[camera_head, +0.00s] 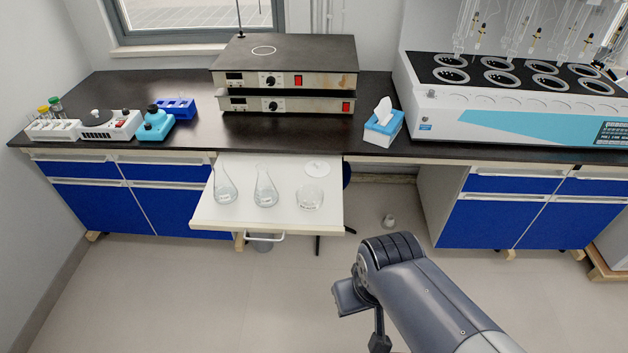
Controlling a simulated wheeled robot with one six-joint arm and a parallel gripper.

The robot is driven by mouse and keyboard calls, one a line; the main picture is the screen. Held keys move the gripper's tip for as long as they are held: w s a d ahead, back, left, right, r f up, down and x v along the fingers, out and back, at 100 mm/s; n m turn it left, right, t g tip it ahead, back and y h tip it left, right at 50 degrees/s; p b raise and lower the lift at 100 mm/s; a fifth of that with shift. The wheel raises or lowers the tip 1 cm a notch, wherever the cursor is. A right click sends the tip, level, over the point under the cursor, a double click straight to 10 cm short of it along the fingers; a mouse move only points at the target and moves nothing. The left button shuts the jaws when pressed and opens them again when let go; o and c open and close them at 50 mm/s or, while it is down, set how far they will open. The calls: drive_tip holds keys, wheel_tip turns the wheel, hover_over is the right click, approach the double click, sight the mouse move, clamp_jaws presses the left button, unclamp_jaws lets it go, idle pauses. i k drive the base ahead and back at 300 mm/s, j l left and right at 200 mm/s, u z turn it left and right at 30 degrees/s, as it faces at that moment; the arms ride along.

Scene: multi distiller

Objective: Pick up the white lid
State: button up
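A small flat white disc, which looks like the white lid (317,168), lies on the back right of a white pull-out shelf (220,215). A low clear glass dish (309,197) stands just in front of it. My arm comes in from the lower right, to the right of and nearer than the shelf. At its end a dark part of what seems to be my gripper (378,335) points down, well apart from the lid. The fingertips are not clearly shown, so I cannot tell if they are open or shut.
Two glass flasks (265,187) (225,187) stand left of the dish. Stacked hotplates (285,78) stand on the black bench behind. A tissue box (383,128) is at right, near a large water bath (500,115). The floor before the shelf is mostly clear.

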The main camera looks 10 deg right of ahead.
sight(315, 169)
drive_tip(key=i+l+u, duration=0.15)
drive_tip(key=i+l, duration=0.15)
drive_tip(key=i+l+u, duration=0.35)
drive_tip(key=i+l, duration=0.2)
drive_tip(key=l, duration=0.25)
drive_tip(key=i+l+u, duration=0.15)
drive_tip(key=l, duration=0.3)
drive_tip(key=i, duration=0.05)
